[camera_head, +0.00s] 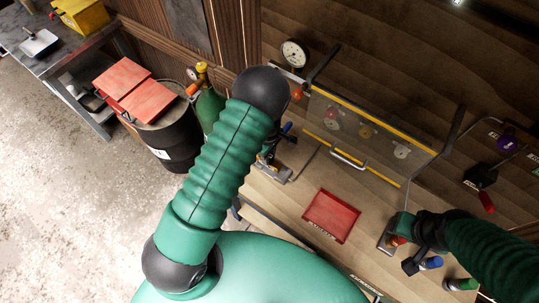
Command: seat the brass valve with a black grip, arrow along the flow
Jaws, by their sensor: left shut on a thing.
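My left gripper (268,160) shows as dark parts beneath my black elbow, over a metal fixture (272,173) on the wooden bench. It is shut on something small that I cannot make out. A small blue piece (287,127) shows right beside it. My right gripper (402,229) is by another metal fixture (388,238) with an orange-red part; its fingers are too small to read. I cannot pick out the brass valve with a black grip for certain. No flow arrow is readable.
A red tray (332,206) lies on the bench between the grippers. A clear panel (360,135) with yellow edges stands behind it. Blue-gripped (430,263) and green-gripped (462,285) parts lie at lower right. A gauge (294,53) stands at the back.

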